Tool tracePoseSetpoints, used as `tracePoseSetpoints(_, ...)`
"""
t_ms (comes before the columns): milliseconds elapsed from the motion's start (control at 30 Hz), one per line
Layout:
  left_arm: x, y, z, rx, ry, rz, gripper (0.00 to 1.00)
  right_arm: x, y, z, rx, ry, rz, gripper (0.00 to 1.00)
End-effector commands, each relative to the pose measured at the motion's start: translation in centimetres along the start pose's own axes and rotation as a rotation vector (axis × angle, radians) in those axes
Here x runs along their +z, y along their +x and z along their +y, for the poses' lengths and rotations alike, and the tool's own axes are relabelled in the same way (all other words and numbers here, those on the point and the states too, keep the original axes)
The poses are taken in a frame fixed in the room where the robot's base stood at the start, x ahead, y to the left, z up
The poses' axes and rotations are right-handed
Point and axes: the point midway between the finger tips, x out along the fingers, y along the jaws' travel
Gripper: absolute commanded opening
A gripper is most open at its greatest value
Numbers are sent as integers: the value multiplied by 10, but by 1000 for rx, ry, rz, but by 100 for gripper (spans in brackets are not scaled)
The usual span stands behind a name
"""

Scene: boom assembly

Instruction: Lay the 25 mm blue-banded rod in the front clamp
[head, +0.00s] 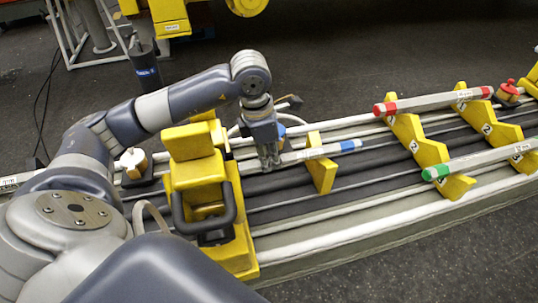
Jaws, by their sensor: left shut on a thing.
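A grey rod with a blue band (318,152) lies roughly level above the rails. My left gripper (268,163) points down and is shut on it near its left end. The rod passes over a small yellow notched support (320,174); I cannot tell whether it touches. The big yellow clamp (191,143) with a black handle stands left of the gripper. The rod's left end reaches close to the clamp's right side; I cannot tell whether it is inside. My right gripper is not in view.
A red-banded rod (435,101) and a green-banded rod (485,160) lie on numbered yellow supports (418,140) at the right. A red-topped knob (508,92) stands at the far right. A white-topped knob (132,160) is left of the clamp. Dark floor lies behind the rails.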

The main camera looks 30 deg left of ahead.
Motion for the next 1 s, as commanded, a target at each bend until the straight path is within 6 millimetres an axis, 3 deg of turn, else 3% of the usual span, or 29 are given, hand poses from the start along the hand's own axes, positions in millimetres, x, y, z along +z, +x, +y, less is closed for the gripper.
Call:
tracePoseSetpoints(233,1,0,0,2,0,-3,0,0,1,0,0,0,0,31)
tracePoseSetpoints(267,1,0,0,2,0,-3,23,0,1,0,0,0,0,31)
tracePoseSetpoints(367,0,0,0,2,0,-3,44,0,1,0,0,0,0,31)
tracePoseSetpoints(767,0,-3,0,1,0,-1,44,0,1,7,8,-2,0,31)
tracePoseSetpoints(1000,1,-44,1,5,1,-5,44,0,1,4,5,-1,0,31)
